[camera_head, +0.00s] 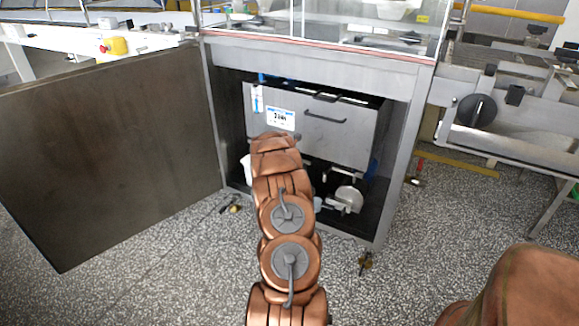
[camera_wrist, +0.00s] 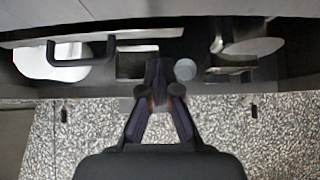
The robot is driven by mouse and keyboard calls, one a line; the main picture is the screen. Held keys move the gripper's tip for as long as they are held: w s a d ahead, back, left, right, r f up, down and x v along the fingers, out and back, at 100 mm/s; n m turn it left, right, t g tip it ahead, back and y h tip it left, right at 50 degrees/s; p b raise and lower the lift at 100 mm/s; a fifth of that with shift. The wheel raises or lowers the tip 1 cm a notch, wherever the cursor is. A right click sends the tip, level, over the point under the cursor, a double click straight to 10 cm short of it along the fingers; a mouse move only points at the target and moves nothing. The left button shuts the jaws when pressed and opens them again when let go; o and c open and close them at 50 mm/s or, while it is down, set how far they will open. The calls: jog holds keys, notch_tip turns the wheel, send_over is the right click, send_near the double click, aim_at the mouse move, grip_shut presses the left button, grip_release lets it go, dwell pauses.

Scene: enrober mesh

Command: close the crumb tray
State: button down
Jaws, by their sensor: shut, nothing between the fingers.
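A grey steel box front (camera_head: 345,140) with a dark bar handle (camera_head: 325,118) and a white-and-blue label (camera_head: 281,119) sits inside the open cabinet. I cannot tell for sure whether this is the crumb tray; no other tray shows clearly. My arm hides the lower left part of the box and my gripper in the head view. In the wrist view my gripper (camera_wrist: 158,88) is shut and empty, its tips at the cabinet's lower front edge. A dark handle (camera_wrist: 80,42) shows ahead, left of the tips. I cannot tell whether the tips touch anything.
The cabinet door (camera_head: 110,160) stands wide open at the left. Under the box sit a silver round part (camera_head: 349,196) and a white container (camera_head: 247,168). A cabinet post (camera_head: 398,165) bounds the opening at right. Speckled floor (camera_head: 200,265) lies clear in front.

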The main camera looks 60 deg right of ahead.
jog(key=p+v, duration=0.1)
jog(key=v, duration=0.9)
jog(key=shift+p, duration=0.3)
jog(key=w+a+r+m+p, duration=0.1)
jog(key=a+r+m+p, duration=0.15)
jog(key=a+r, duration=0.45)
jog(key=w+a+r+m+p, duration=0.2)
jog(key=a+r+p, duration=0.2)
jog(key=r, duration=0.5)
jog(key=s+a+r+m+y+p, duration=0.1)
jog(key=a+r+m+p, duration=0.25)
jog(key=a+r, duration=0.5)
jog(key=s+a+r+m+y+p, duration=0.1)
jog(key=a+r+m+y+p, duration=0.15)
jog(key=a+r+p, duration=0.65)
jog(key=s+a+r+m+y+p, duration=0.2)
jog(key=s+a, duration=0.4)
jog(key=a, duration=0.7)
jog(key=s+a+r+m+g+y+p, duration=0.1)
jog(key=s+a+r+p, duration=0.3)
jog(key=a, duration=1)
jog(key=s+a+r+m+y+p, duration=0.3)
jog(key=s+a, duration=0.6)
jog(key=a, duration=0.5)
notch_tip(320, 180, up, 2)
jog(key=shift+s+r+m, duration=0.15)
jog(key=shift+r+m, duration=0.1)
jog(key=shift+m, duration=0.2)
